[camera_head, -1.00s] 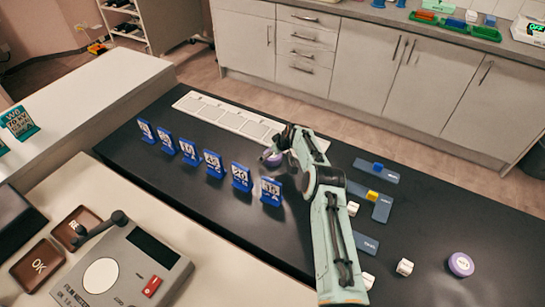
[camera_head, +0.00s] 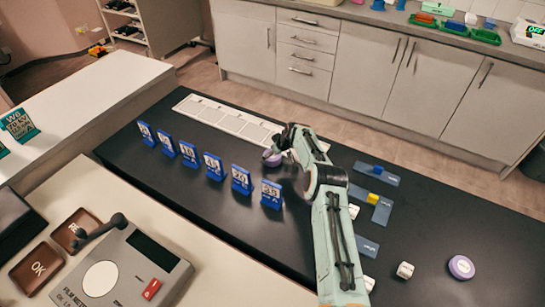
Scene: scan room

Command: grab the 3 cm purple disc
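A purple disc (camera_head: 461,267) with a pale label on top lies flat on the black table at the right. A second purple, round piece (camera_head: 272,159) shows at the end of my arm, near the white slotted strip, partly covered by the gripper. I cannot read either size. My gripper (camera_head: 274,151) is low over the table, right at this second purple piece. Its fingers are small and partly hidden by my own arm, so I cannot tell whether they are shut on the piece.
Several blue numbered stands (camera_head: 214,166) form a row left of my gripper. The white slotted strip (camera_head: 228,120) lies behind them. A grey device (camera_head: 125,270) stands on the front counter.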

